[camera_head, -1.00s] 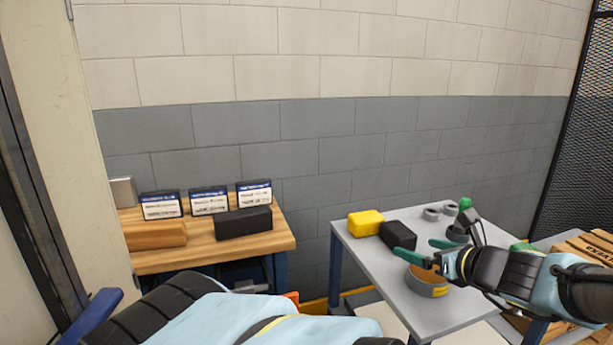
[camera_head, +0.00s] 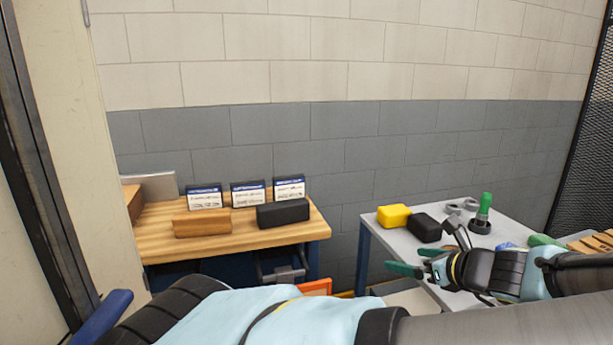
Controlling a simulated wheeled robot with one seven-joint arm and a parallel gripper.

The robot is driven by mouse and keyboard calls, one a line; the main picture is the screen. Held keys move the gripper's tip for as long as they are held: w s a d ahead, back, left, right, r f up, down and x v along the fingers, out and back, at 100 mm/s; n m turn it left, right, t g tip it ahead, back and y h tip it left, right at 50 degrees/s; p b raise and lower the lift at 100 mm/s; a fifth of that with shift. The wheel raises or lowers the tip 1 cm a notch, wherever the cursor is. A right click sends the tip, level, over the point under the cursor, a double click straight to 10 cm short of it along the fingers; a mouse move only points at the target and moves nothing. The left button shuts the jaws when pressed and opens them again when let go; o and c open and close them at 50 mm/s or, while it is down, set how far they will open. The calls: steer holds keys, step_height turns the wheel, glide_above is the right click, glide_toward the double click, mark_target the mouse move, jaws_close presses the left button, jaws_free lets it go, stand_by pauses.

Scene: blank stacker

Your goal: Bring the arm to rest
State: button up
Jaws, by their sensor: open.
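My gripper (camera_head: 412,262) is at the right, in front of the near edge of the grey table (camera_head: 385,246). Its green fingers are apart and nothing shows between them. My arm runs across the bottom of the view and bends back in from the right. A black block (camera_head: 424,228) and a yellow block (camera_head: 393,216) lie on the grey table just beyond the gripper. Part of the table top is hidden behind the gripper and wrist.
A wooden bench (camera_head: 165,235) at the left holds a black block (camera_head: 283,213), a brown block (camera_head: 202,223) and three labelled cards (camera_head: 248,195). A green-handled tool (camera_head: 484,206) stands upright in a dark holder on the grey table. A block wall closes the back.

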steer(key=a+f+n+g, duration=0.35)
steer(key=a+n, duration=0.25)
steer(key=a, duration=0.2)
steer(key=a+f+n+g, duration=0.3)
steer(key=a+n+g, duration=0.25)
steer(key=a, duration=0.35)
steer(key=s+a+r+n+h, duration=0.1)
steer(key=a+r+n+h, duration=0.1)
steer(key=a+r+n, duration=0.3)
steer(key=s+a+r+n+g+h, duration=0.1)
steer(key=a+r+n+h, duration=0.2)
steer(key=n, duration=1)
steer(key=a+r, duration=0.2)
steer(key=a, duration=0.1)
steer(key=shift+s+a+r, duration=0.25)
steer(key=shift+s+a, duration=0.05)
steer(key=shift+s, duration=0.05)
